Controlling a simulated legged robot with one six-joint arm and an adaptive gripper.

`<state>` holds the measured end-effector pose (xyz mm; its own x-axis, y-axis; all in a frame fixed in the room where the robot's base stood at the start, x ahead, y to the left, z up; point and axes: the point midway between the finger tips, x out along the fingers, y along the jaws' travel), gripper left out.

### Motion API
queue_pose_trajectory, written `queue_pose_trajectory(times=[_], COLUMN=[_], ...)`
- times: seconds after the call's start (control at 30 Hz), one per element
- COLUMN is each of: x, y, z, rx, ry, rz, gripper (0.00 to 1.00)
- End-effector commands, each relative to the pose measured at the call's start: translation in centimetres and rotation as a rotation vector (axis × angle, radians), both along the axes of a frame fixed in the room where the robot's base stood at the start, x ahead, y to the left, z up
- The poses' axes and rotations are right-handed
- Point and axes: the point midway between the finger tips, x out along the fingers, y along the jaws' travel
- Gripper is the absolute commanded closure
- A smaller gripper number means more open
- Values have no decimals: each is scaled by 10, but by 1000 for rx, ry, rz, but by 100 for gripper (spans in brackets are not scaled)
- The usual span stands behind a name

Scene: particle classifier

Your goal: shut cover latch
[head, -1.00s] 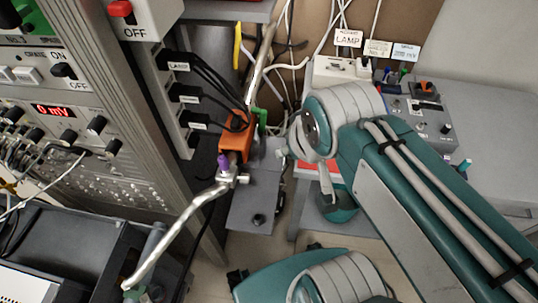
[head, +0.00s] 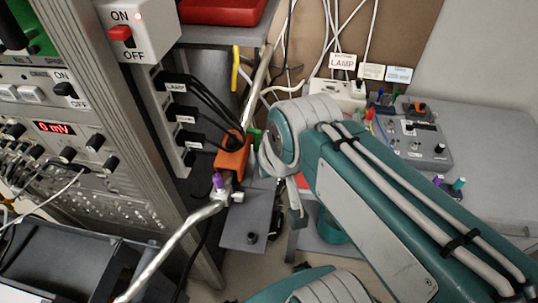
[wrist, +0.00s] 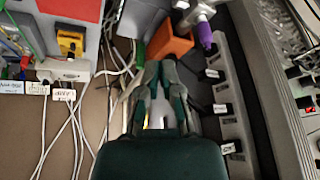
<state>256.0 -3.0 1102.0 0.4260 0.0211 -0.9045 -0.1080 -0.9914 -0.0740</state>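I cannot make out a part that is clearly the cover latch. An orange block (head: 233,156) with a purple knob (head: 218,182) sits on a silver pipe beside the rack. In the wrist view the orange block (wrist: 171,44) lies just beyond my fingertips, and the purple knob (wrist: 205,36) is to its upper right. My gripper (wrist: 159,68) has its two green-grey fingers drawn together at the tips, and I see nothing held between them. In the head view my arm's end covers the space right of the block; contact cannot be told.
The instrument rack (head: 90,130) with black plugs and cables stands at left. A grey plate (head: 250,222) is below the block. White cables (head: 340,45) hang behind my arm. A grey control box (head: 415,138) sits on the table at right.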

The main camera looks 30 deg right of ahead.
Motion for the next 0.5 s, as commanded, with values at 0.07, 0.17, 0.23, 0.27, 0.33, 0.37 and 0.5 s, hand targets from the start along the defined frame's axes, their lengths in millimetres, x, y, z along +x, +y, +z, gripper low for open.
queue_pose_trajectory(times=[0.07,0.17,0.23,0.27,0.33,0.37,0.5], x=[11,26,37,42,54,59,81], y=[-8,-19,-28,-33,-44,-49,-79], z=[-6,-13,-18,-20,-25,-27,-39], rx=[92,234,334,376,479,523,734], ry=[71,162,220,245,302,325,430], rz=[-140,-338,-479,-539,-679,-737,-1012], gripper=[100,100,100,100,100,100,100])
